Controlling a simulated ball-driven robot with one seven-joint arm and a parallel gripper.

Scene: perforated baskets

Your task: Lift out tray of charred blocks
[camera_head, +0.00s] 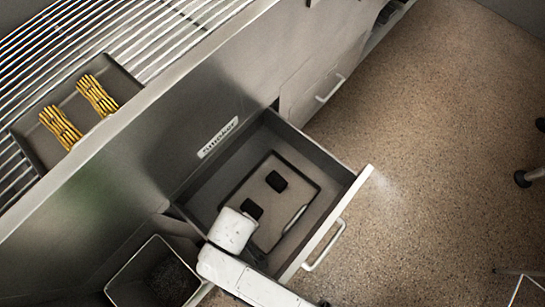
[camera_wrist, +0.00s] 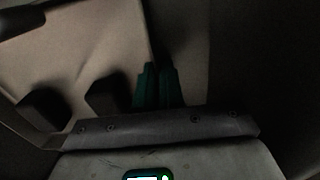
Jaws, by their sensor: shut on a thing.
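The flat dark-rimmed tray (camera_head: 277,212) lies inside the open drawer (camera_head: 338,205), with two black charred blocks on it. One block (camera_head: 276,181) is near the tray's far edge; the other block (camera_head: 252,208) is close to my arm. In the wrist view the tray (camera_wrist: 85,45) shows as a pale surface, with the blocks (camera_wrist: 42,108) and (camera_wrist: 105,96) beside my fingers. My gripper (camera_wrist: 158,82) has its teal fingers close together at the tray's edge, shut on it. My wrist hides the grip in the head view.
Drawer walls surround the tray closely. A grill rack (camera_head: 150,40) above holds another tray (camera_head: 35,137) with yellow bundles. An open fryer-like bin (camera_head: 125,290) stands at lower left. The speckled floor (camera_head: 430,130) at right is mostly clear.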

